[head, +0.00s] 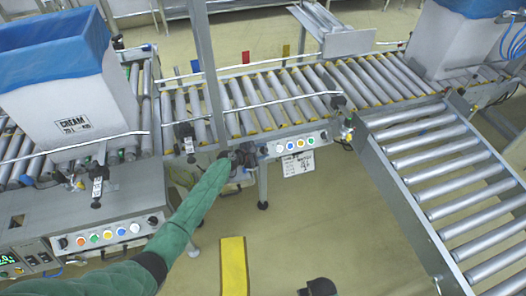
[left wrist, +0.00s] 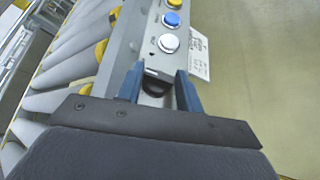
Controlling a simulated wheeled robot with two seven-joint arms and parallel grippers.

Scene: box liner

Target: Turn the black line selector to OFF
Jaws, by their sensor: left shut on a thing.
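The black line selector (left wrist: 153,88) sits at the near end of a grey control panel, beside a white button, in the left wrist view. My left gripper (left wrist: 157,90) has its blue fingers on both sides of it and is shut on it. The fingers and the gripper body hide part of the knob, so its pointer position cannot be read. In the head view my left gripper (head: 253,157) is at the left end of the panel (head: 296,146) under the roller conveyor.
White, blue, yellow and green buttons line the panel, with a paper label (head: 298,164) hanging below. A second button panel (head: 108,235) stands at lower left. A lined box (head: 65,95) marked CREAM stands on the left rollers. A roller branch (head: 450,180) runs right.

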